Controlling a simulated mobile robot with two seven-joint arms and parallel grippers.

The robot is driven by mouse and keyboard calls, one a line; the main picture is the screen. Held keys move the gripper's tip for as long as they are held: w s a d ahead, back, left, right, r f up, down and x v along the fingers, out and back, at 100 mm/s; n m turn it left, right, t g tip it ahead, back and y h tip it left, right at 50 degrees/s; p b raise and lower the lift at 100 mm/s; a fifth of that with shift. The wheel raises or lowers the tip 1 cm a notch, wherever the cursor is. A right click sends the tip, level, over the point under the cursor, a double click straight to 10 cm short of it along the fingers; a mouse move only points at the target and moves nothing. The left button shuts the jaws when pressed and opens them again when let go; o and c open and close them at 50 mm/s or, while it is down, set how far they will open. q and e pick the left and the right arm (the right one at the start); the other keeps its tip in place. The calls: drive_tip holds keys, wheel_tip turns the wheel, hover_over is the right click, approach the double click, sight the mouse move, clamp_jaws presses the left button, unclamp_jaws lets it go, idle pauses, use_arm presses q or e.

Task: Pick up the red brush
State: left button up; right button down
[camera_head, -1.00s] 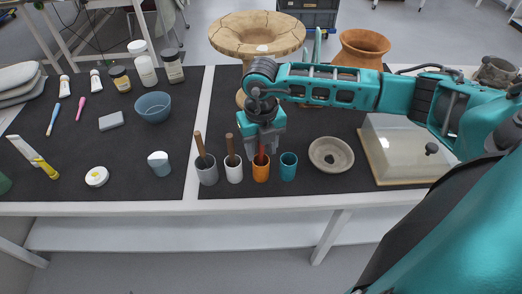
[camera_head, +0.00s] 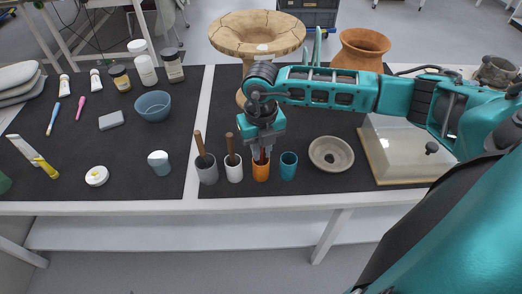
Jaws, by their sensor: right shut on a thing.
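The red brush (camera_head: 261,159) stands in the orange cup (camera_head: 261,172) near the table's front edge; only a bit of its red handle shows between the fingers. My right gripper (camera_head: 261,153) points down just above the cup rim and is shut on the brush. The rest of the brush is hidden by the fingers and the cup. My left gripper is not in view.
A grey cup (camera_head: 207,172) and a white cup (camera_head: 234,172) with brown-handled tools stand left of the orange cup. A teal cup (camera_head: 288,168) stands close on its right, then a stone-coloured ring bowl (camera_head: 331,154). A clear-covered box (camera_head: 400,150) lies further right.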

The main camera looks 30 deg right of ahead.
drive_tip(key=shift+r, duration=0.1)
wheel_tip(320, 180, up, 20)
idle(0.5)
